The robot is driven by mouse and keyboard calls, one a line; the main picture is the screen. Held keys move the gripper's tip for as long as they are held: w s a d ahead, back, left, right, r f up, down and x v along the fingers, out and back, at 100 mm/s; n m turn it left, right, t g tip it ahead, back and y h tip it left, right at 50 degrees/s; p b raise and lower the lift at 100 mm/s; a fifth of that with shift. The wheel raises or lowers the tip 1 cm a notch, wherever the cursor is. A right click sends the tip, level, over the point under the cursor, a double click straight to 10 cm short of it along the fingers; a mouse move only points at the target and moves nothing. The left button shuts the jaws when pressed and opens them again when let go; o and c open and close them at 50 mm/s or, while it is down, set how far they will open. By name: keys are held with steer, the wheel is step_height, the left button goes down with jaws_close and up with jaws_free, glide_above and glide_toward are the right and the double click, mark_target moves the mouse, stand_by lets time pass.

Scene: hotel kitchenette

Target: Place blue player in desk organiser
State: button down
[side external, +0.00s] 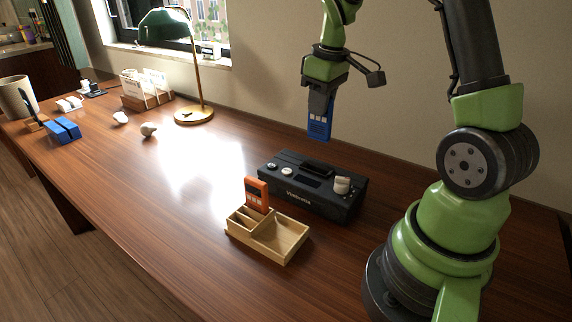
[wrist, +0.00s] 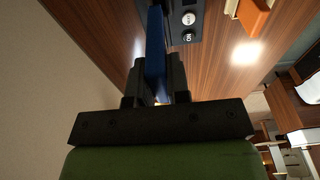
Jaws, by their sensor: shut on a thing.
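The blue player (side external: 319,127) is held upright in the air by my gripper (side external: 320,100), above the back of the black box. In the wrist view the player (wrist: 155,50) is a narrow blue strip between the two dark fingers of my gripper (wrist: 154,85). The desk organiser (side external: 283,245) is a light wooden tray with compartments, on the table in front of the black box. An orange player (side external: 257,194) stands upright at its back left, and I cannot tell its exact compartment. It also shows in the wrist view (wrist: 254,14).
A black box with knobs (side external: 312,188) stands just behind the organiser. The table between is clear.

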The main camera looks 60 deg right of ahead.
steer(key=w+a+f, duration=0.1)
steer(key=w+a, duration=0.2)
steer(key=a, duration=0.7)
steer(key=w+a+f, duration=0.1)
steer(key=w+a, duration=0.1)
steer(key=a, duration=0.7)
steer(key=shift+a+f, duration=0.2)
steer(key=shift+f, duration=1.55)
steer(key=shift+a+f, duration=0.2)
steer(key=shift+f, duration=1.55)
steer(key=shift+a+f, duration=0.2)
steer(key=shift+f, duration=1.55)
steer(key=c, duration=1.1)
jaws_free()
steer(key=shift+f, duration=0.15)
